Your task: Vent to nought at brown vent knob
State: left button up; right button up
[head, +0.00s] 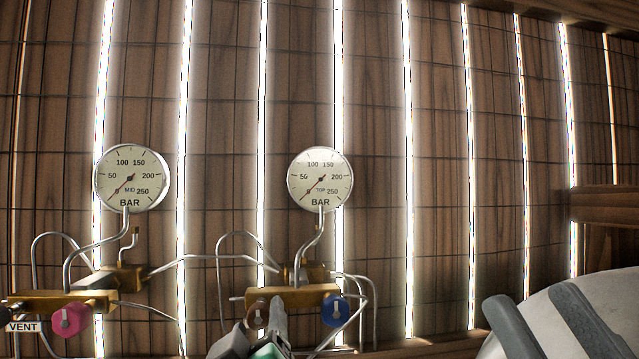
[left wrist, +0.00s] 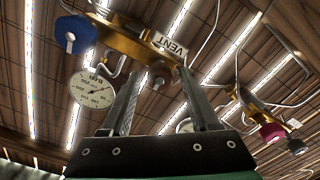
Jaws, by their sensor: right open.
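The brown vent knob (head: 257,314) sits on the brass manifold (head: 290,297) under the TOP gauge (head: 320,179), left of the blue knob (head: 335,310). The gauge's needle lies toward the lower left, near the low end of the scale. My left gripper (head: 266,318) is at the brown knob and partly covers it. In the left wrist view the brown knob (left wrist: 160,75) shows between the two spread fingertips, with a gap on each side, below a VENT label (left wrist: 170,45).
The MID gauge (head: 131,177) stands at left above a second brass manifold with a pink knob (head: 69,320) and a VENT label (head: 23,327). Thin bent pipes run around both manifolds. A slatted wood wall is behind. A pale rounded body (head: 545,333) is at lower right.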

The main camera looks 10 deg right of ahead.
pick_arm(q)
jog(key=s+b, duration=0.1)
jog(key=s, duration=0.5)
jog(key=shift+b, duration=0.35)
pick_arm(e)
jog(key=shift+f, duration=0.9)
pick_arm(q)
jog(key=shift+s, duration=0.1)
